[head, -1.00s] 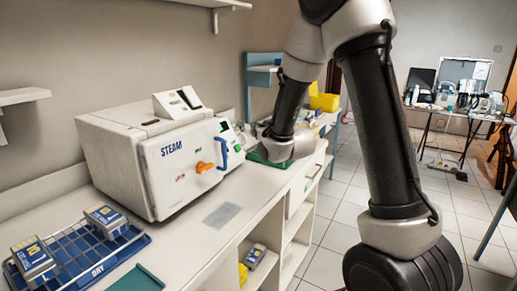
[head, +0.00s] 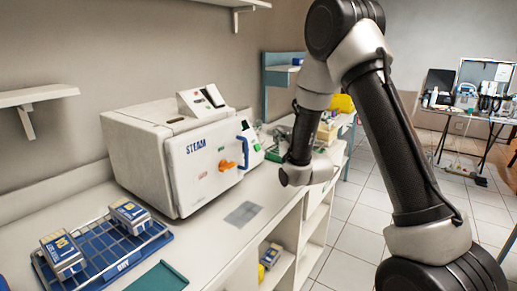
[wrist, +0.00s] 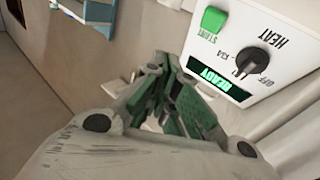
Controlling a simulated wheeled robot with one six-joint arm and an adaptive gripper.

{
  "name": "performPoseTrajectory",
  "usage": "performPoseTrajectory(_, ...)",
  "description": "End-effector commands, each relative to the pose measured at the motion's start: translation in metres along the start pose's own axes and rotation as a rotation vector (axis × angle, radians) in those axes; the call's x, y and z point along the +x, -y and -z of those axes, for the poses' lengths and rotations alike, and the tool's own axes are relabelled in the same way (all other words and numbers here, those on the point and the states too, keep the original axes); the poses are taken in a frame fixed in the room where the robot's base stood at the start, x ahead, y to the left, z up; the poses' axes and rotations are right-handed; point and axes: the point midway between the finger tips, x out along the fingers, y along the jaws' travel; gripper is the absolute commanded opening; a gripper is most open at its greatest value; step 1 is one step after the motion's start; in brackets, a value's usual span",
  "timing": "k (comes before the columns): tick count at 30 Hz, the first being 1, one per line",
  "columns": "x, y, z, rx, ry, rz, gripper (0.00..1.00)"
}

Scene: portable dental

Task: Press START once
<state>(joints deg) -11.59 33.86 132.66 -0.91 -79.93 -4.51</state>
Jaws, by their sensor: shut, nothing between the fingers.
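The white steam autoclave (head: 165,150), marked STEAM, stands on the counter in the head view, with an orange knob and a blue handle on its front. Its control panel is at its right side; a green button there (head: 256,147) is the START button, which shows labelled in the wrist view (wrist: 213,20). Beside it are a lit READY display (wrist: 222,84) and a black HEAT knob (wrist: 251,61). My gripper (wrist: 176,62) is shut and empty, its fingertips below and left of START in the wrist picture, apparently apart from it. In the head view its fingertips are not clear.
A blue rack (head: 85,262) with packs stands at the front left of the counter, near a teal tray (head: 160,278). A grey plate (head: 243,214) lies before the autoclave. Wall shelves are above. Open floor (head: 350,220) lies to the right.

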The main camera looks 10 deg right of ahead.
Motion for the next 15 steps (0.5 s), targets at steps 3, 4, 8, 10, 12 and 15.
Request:
performPoseTrajectory(3,0.012,0.01,-0.01,0.0,0.001,0.002,0.0)
performPoseTrajectory(4,0.016,0.012,-0.012,0.0,0.001,0.002,0.0)
performPoseTrajectory(8,0.028,0.021,-0.022,0.0,0.001,0.002,0.0)
performPoseTrajectory(10,0.034,0.025,-0.025,0.0,0.001,0.001,0.0)
performPoseTrajectory(12,0.039,0.029,-0.029,0.0,0.002,0.001,0.0)
performPoseTrajectory(15,0.044,0.032,-0.032,0.0,0.001,0.0,0.0)
